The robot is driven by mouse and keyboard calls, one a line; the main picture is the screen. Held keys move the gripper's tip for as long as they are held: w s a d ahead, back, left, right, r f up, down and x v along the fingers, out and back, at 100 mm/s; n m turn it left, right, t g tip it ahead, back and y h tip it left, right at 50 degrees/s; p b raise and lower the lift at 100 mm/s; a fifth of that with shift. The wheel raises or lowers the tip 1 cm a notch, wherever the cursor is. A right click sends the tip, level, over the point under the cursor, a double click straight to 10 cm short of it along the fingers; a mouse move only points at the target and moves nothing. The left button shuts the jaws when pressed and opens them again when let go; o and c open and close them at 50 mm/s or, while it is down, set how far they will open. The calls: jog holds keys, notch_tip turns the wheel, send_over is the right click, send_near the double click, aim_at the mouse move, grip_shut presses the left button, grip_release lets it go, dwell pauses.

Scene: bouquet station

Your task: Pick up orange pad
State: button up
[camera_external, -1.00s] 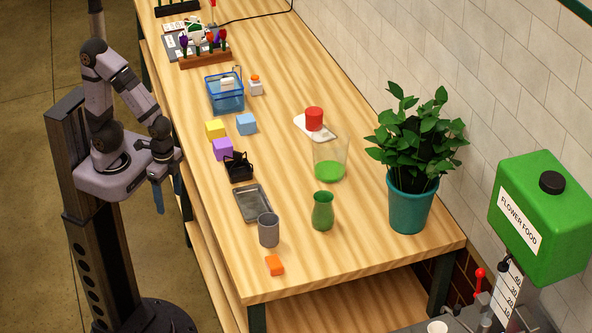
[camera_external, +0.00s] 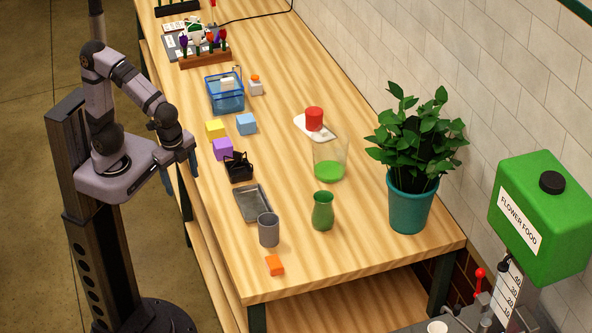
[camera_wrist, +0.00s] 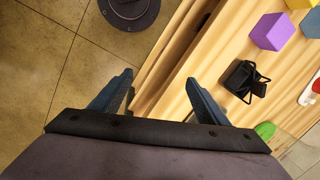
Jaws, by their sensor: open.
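The orange pad (camera_external: 274,265) lies on the wooden table near its front left corner in the external view, just in front of the grey cup (camera_external: 268,230). It does not show in the wrist view. My gripper (camera_external: 181,178) hangs beside the table's left edge, pointing down, well behind and to the left of the pad. In the wrist view my gripper (camera_wrist: 155,95) has its two blue fingers spread wide with nothing between them.
A metal tray (camera_external: 253,203), black holder (camera_external: 238,167) and purple cube (camera_external: 222,149) line the table's left side. A green vase (camera_external: 322,210) stands right of the cup. The potted plant (camera_external: 410,200) is at the right. The table around the pad is clear.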

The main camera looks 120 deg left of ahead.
jog(key=w+d+m+t+y+b, duration=0.2)
jog(key=w+d+m+t+y, duration=0.15)
jog(key=w+m, duration=0.75)
jog(key=w+d+m+t+y+b, duration=0.2)
jog(key=w+d+m+y, duration=0.3)
jog(key=w, duration=0.9)
jog(key=w+d+m+t+b, duration=0.2)
jog(key=w+d+m+t, duration=0.2)
jog(key=w+d+m, duration=0.4)
jog(key=n, duration=0.1)
send_near(267, 263)
jog(key=shift+w+a+f+h+p, duration=0.25)
jog(key=shift+w+a+h+p, duration=0.1)
jog(key=shift+w+a, duration=0.75)
jog(key=shift+p+x, duration=0.5)
jog(key=shift+x, duration=0.95)
jog(key=shift+p+x, duration=0.7)
jog(key=shift+x, duration=1.5)
jog(key=shift+s+f, duration=0.1)
